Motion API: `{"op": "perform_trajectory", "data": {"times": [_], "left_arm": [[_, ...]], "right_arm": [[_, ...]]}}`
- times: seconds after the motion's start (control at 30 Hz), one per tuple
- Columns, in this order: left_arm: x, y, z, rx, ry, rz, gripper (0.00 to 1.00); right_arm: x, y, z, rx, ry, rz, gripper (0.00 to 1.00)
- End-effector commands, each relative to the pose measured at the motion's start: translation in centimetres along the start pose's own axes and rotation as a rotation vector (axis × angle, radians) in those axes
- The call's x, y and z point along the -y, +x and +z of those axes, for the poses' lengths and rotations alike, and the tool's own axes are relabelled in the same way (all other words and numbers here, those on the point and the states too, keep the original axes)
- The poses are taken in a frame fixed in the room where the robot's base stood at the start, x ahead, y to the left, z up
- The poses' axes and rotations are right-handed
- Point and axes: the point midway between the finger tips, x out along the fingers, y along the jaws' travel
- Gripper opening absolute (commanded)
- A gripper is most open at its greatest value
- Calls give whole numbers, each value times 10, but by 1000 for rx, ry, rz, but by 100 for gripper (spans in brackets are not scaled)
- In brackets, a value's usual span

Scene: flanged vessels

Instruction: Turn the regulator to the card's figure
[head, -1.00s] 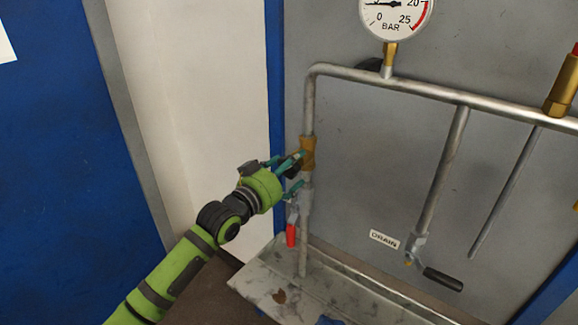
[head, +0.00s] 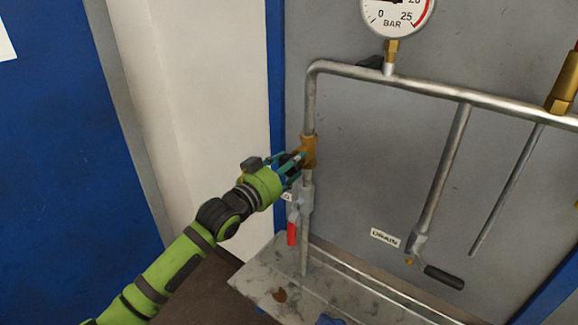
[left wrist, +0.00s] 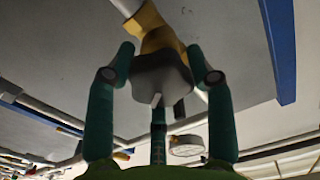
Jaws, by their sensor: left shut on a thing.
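The regulator has a brass body (head: 309,151) on the upright pipe, left of centre in the head view. In the left wrist view its brass body (left wrist: 158,32) is at the top and its dark grey knob (left wrist: 165,76), with a pale pointer mark, faces me. My left gripper (head: 297,160) is at the regulator, its green fingers shut on the knob; they also show either side of it in the left wrist view (left wrist: 163,75). The pressure gauge (head: 397,12), marked in BAR, is cut off at the top and its needle cannot be read. My right gripper is out of view.
A red-handled valve (head: 292,233) hangs just below the regulator. A drain label (head: 385,238) and black-handled drain valve (head: 443,277) are to the right. A metal tray (head: 260,277) lies below. A white sheet (head: 5,45) is cut off at upper left.

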Motion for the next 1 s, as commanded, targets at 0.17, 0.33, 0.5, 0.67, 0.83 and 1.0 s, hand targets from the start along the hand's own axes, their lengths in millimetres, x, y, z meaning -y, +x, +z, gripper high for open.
{"op": "perform_trajectory", "data": {"times": [0.17, 0.33, 0.5, 0.67, 0.83, 1.0], "left_arm": [[-1, 0, 8, 16, 159, 3, 21], [0, 0, 8, 18, 321, 4, 21], [1, -1, 8, 19, 483, 5, 21], [2, -1, 8, 20, 635, 5, 21], [3, -1, 8, 22, 796, 6, 21], [3, -1, 7, 21, 958, 7, 21]], "right_arm": [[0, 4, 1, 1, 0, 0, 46], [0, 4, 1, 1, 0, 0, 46], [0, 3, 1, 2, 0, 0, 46], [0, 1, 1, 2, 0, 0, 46], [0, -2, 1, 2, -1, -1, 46], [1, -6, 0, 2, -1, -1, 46]]}}
